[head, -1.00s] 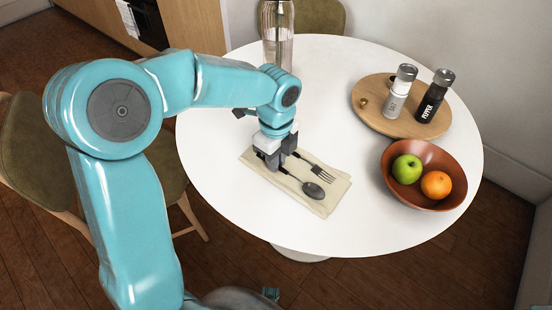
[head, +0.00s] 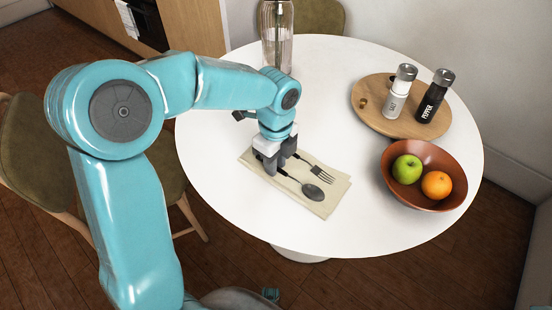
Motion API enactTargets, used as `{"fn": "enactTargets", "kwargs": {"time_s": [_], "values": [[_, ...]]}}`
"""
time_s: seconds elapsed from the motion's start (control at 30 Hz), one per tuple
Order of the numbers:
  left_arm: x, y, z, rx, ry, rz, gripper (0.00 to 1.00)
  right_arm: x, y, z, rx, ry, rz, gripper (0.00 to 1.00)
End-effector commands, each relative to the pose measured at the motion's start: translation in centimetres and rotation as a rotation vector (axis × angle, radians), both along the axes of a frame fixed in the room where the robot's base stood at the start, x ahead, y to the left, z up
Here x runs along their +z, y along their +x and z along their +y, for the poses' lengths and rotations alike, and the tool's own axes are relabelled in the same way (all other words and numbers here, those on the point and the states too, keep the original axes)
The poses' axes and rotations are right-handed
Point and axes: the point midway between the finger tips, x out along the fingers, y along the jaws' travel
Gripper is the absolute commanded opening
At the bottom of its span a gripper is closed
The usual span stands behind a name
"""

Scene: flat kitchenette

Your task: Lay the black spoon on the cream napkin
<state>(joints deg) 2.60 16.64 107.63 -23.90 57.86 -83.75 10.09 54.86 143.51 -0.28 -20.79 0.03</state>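The black spoon (head: 312,191) lies on the cream napkin (head: 325,207), with its bowl toward the napkin's near right end. A dark fork (head: 318,172) lies beside it on the same napkin. My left gripper (head: 280,159) points down over the napkin's far left part, at the handle ends of the cutlery. Its two grey fingers stand apart, with a gap between them. The end of the spoon's handle is hidden by the fingers.
A terracotta bowl (head: 449,205) with a green apple and an orange stands at the right. Behind it, a round wooden board (head: 375,118) carries salt and pepper mills. A glass vase (head: 277,45) stands at the back. The white table's middle is clear.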

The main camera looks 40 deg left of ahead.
Motion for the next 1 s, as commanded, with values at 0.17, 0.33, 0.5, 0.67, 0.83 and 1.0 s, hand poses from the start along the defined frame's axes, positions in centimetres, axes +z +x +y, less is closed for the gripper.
{"fn": "enactTargets", "kwargs": {"time_s": [0.17, 0.33, 0.5, 0.67, 0.83, 1.0], "values": [[4.5, 0.2, 0.0, 0.000, 0.001, -0.011, 0.24, 1.4, 0.0, 0.0, 0.000, 0.000, 0.000, 0.47], [8.7, 0.3, 0.0, 0.000, 0.001, -0.013, 0.24, 2.5, 0.0, 0.0, 0.000, 0.000, 0.000, 0.47], [11.5, 0.3, 0.0, 0.001, 0.001, -0.013, 0.24, 3.1, 0.0, 0.0, 0.000, 0.000, 0.000, 0.47], [12.6, 0.3, 0.0, 0.000, 0.000, -0.011, 0.24, 3.3, 0.0, 0.0, 0.000, 0.000, 0.000, 0.47], [12.7, 0.3, 0.0, 0.000, 0.000, -0.010, 0.24, 3.2, 0.0, 0.0, 0.000, 0.000, 0.000, 0.47], [12.7, 0.3, 0.0, 0.000, 0.000, -0.011, 0.24, 3.2, 0.0, 0.0, 0.000, 0.000, 0.000, 0.47]]}}
